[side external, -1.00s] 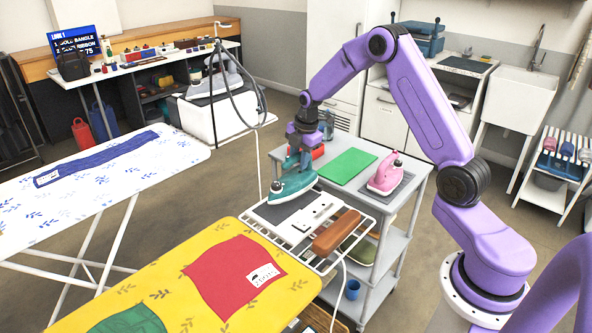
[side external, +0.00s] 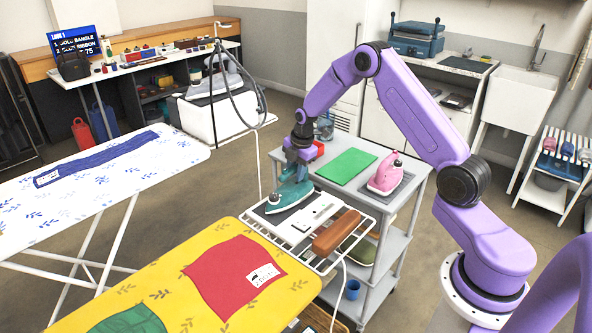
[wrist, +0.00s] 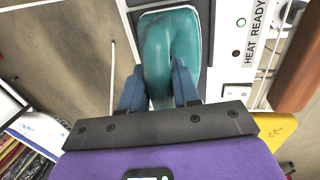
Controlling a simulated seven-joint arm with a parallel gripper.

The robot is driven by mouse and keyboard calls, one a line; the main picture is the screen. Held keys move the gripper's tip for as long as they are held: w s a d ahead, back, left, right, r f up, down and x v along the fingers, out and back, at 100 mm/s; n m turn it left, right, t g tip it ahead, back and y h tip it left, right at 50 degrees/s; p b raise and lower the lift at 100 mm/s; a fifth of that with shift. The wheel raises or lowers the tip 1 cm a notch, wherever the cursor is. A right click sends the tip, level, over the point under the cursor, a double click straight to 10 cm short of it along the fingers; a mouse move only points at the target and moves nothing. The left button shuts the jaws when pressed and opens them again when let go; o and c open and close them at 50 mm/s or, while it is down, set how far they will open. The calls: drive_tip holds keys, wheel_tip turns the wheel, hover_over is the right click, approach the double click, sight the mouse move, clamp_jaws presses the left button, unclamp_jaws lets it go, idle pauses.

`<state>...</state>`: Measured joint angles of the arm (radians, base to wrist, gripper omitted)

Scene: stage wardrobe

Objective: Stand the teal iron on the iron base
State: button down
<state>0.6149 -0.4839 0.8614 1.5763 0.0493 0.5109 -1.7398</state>
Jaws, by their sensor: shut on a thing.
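The teal iron (side external: 290,197) is in my gripper (side external: 295,172), over the dark pad of the iron base (side external: 273,216) on the wire rack at the end of the ironing board. The iron lies roughly level, its tip towards the left. Its sole looks very close to the pad; I cannot tell whether it touches. In the wrist view, the blue fingers (wrist: 160,88) are shut on the teal iron (wrist: 170,50), and the white "HEAT READY" panel (wrist: 238,60) is to its right. The iron covers much of the pad.
A pink iron (side external: 387,175) stands on a grey pad on the trolley, near a green mat (side external: 347,166). The yellow board (side external: 160,275) holds red and green cloths.

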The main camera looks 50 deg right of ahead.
drive_tip(key=c, duration=0.8)
unclamp_jaws()
wheel_tip(320, 180, up, 12)
drive_tip(key=s, duration=0.2)
drive_tip(key=s+a+r+m+g, duration=0.1)
drive_tip(key=s+a+r, duration=0.1)
drive_tip(key=s+a, duration=0.65)
drive_tip(key=s+a+r+m, duration=0.1)
drive_tip(key=s+a+r, duration=0.2)
drive_tip(key=s+a, duration=0.6)
drive_tip(key=s+a+m+g, duration=0.1)
drive_tip(key=s+m, duration=0.2)
drive_tip(key=s, duration=1.9)
drive_tip(key=shift+f, duration=0.3)
